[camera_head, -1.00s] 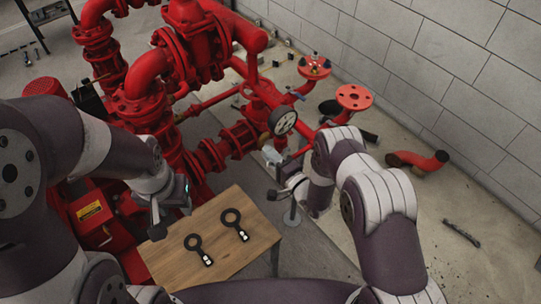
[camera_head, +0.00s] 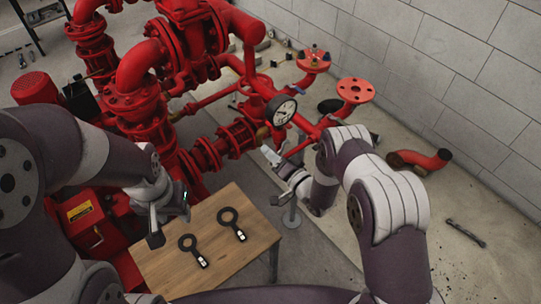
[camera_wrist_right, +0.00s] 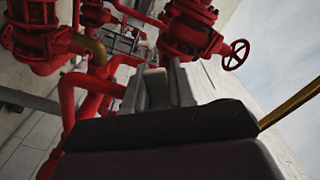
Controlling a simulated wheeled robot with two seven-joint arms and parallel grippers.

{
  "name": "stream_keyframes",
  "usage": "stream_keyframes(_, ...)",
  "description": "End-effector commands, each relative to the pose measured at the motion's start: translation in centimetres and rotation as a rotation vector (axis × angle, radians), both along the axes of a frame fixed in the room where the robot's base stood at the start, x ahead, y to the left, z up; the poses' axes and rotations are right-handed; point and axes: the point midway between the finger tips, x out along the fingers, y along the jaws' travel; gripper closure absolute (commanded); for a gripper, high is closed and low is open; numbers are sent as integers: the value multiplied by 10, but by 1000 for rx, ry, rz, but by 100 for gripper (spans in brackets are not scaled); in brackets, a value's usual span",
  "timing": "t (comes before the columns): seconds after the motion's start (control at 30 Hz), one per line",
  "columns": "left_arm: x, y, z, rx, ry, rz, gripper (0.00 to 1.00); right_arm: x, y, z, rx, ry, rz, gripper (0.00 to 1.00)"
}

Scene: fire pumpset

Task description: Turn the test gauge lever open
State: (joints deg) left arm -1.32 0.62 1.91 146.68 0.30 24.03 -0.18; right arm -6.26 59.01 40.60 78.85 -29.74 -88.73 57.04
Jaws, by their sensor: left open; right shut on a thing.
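The round white-faced test gauge (camera_head: 281,110) stands on the red pipework in the head view, with a brass fitting (camera_head: 262,133) just below and left of it. My right gripper (camera_head: 270,155) is below the gauge, its fingers pointing up and left toward the pipework. It is shut on the test gauge lever, which its fingers largely hide. In the right wrist view the right gripper's fingers (camera_wrist_right: 164,88) are close together, and the part between them is hard to make out. My left gripper (camera_head: 171,213) is open and empty, above the left edge of the wooden table.
The wooden table (camera_head: 228,262) holds two dark ring-ended tools (camera_head: 191,247) (camera_head: 232,220). Red pipes and flanges crowd the area behind my right gripper. A red handwheel (camera_wrist_right: 235,55) shows in the right wrist view. A loose red pipe elbow (camera_head: 420,160) lies on the floor.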

Motion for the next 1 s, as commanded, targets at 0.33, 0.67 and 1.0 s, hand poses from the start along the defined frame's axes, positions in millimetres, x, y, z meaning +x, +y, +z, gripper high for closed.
stream_keyframes(0.33, 0, 0, -4, 0, 0, 0, 57, 0, -1, -3, -28, -15, 1, 100)
stream_keyframes(0.67, 0, 0, -4, 0, 0, 0, 57, 0, -1, -3, -28, -15, 1, 54)
stream_keyframes(1.0, 0, 0, -6, 0, 0, 0, 57, -6, -6, -4, -28, -15, -1, 54)
